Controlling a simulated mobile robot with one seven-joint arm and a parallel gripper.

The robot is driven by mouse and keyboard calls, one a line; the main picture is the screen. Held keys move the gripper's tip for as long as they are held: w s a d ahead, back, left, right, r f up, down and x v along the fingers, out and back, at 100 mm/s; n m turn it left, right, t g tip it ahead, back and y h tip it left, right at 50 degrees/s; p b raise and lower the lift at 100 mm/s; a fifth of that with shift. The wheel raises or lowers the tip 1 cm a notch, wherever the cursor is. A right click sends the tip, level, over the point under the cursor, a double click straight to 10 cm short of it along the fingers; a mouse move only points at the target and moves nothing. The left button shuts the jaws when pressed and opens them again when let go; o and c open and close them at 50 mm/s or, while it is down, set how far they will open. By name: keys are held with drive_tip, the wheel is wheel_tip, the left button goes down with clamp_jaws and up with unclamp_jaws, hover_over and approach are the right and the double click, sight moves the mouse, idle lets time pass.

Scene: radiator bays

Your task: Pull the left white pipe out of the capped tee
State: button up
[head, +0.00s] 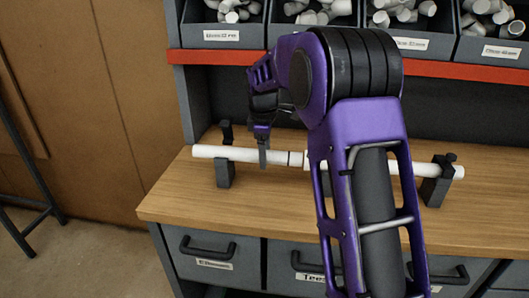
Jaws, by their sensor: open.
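The left white pipe (222,152) lies level above the workbench, its left part resting in a dark holder (225,174). Its right end meets a white fitting (297,160) with a thin dark ring beside it. My arm covers much of what is right of the fitting, so I cannot make out the tee's cap. Another white pipe (408,169) continues on the right into a second dark holder (437,182). My gripper (263,154) is open and points down at the left pipe, between the left holder and the fitting. Whether its fingers touch the pipe cannot be told.
Grey bins (222,37) of white fittings stand on a shelf with a red edge (218,57) behind the bench. The wooden benchtop (250,213) is clear in front of the pipes. Labelled drawers (208,262) sit below it.

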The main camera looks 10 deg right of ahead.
drive_tip(key=s+a+r+p, duration=0.1)
drive_tip(key=s+r+p, duration=0.1)
drive_tip(key=r, duration=1.5)
drive_tip(key=shift+s+p, duration=0.35)
drive_tip(key=shift+s, duration=0.25)
drive_tip(key=shift+a, duration=0.1)
